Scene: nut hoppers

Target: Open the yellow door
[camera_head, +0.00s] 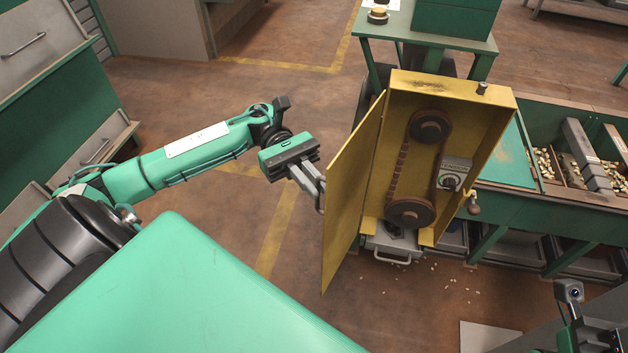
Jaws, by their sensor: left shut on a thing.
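The yellow door (352,195) stands swung out from the left side of the yellow cabinet (490,97), so the front of the cabinet is open. Inside, two dark pulleys with a belt (430,126) and a small switch box (453,173) show. My left gripper (319,192) is at the outer face of the door, shut on the door's handle (320,203), which is partly hidden by the fingers. Part of my right wrist (571,292) shows at the lower right; its fingers cannot be made out.
A green hopper bench (520,212) with compartments of nuts stands right of the cabinet. A grey drawer (392,246) sits beneath the cabinet, with loose nuts on the floor. Grey and green cabinets (40,60) stand at far left. The floor left of the door is clear.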

